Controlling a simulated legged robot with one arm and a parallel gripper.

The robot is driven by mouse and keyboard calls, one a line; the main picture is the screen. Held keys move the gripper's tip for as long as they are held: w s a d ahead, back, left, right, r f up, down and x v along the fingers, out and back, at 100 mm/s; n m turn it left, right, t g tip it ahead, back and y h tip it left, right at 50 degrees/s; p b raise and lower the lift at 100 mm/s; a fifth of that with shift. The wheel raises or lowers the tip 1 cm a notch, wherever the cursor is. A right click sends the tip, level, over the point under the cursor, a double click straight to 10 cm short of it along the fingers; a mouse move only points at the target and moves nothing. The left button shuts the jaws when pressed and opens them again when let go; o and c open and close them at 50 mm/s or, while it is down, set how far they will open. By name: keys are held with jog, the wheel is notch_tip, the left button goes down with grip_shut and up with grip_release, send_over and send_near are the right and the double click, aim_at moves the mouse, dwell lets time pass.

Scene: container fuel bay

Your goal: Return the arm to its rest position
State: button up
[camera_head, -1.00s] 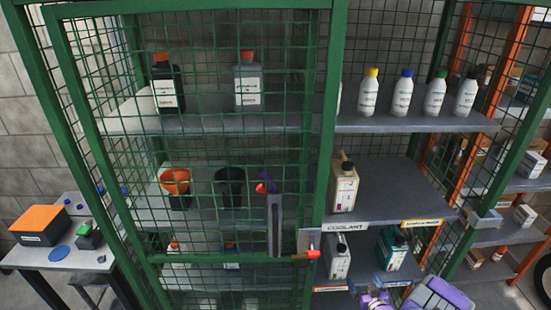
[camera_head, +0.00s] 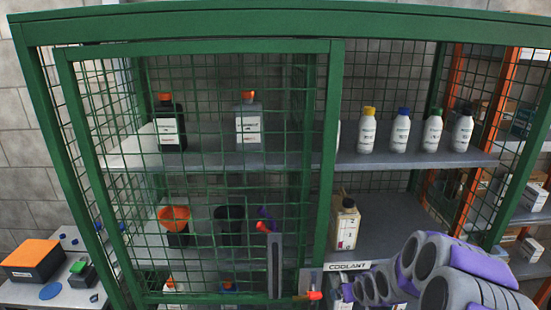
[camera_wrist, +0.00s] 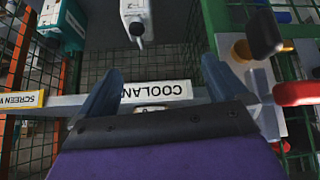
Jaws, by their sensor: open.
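My arm (camera_head: 440,275), grey with purple covers, reaches in from the lower right of the head view. It hides part of the lower right shelves. My gripper (camera_wrist: 158,85) shows in the wrist view with its two dark fingers apart and nothing between them. The wrist view is upside down. The gripper is in front of the shelf edge with the COOLANT label (camera_wrist: 160,94). In the head view this label (camera_head: 347,267) is left of my arm, and the fingertips cannot be made out there.
The green mesh door (camera_head: 200,190) covers the left shelves; its red-tipped latch (camera_head: 315,296) also shows close beside the fingers in the wrist view (camera_wrist: 300,93). A cream jug (camera_head: 345,224) stands on the middle shelf. A white bottle (camera_wrist: 137,18) and teal jug (camera_wrist: 62,20) stand near the gripper.

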jog(key=s+a+r+g, duration=0.3)
jog(key=s+r, duration=0.3)
jog(key=s, duration=0.8)
jog(key=s+a+r+m+g, duration=0.1)
jog(key=s+a+r+g, duration=0.2)
jog(key=s, duration=1.2)
jog(key=s+a+r+m+g, duration=0.1)
jog(key=s+a+r+g, duration=0.2)
jog(key=s+r, duration=0.6)
jog(key=s, duration=0.5)
jog(key=shift+s+a+h, duration=0.15)
jog(key=shift+s+h, duration=0.15)
jog(key=shift+h, duration=0.1)
